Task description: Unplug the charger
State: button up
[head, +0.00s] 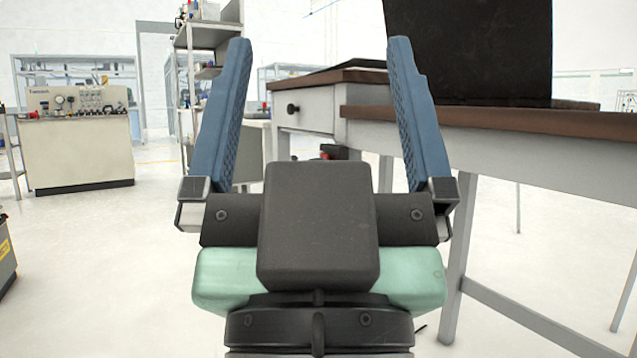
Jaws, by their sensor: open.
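My gripper (318,62) fills the middle of the head view. Its two blue ridged fingers stand wide apart and nothing is between them. No charger or socket can be made out in this view. A small red and black object (333,152) shows beyond the gripper, beneath the table; it is partly hidden and too small to identify.
A table (500,122) with a brown top, grey legs and a drawer (305,112) stands close on the right. A large black panel (468,50) rises from it. A metal shelf (208,38) and a beige workbench (80,155) stand at left. The left floor is largely clear.

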notch_tip(320, 180, up, 22)
jog(key=p, duration=1.9)
jog(key=shift+f, duration=0.15)
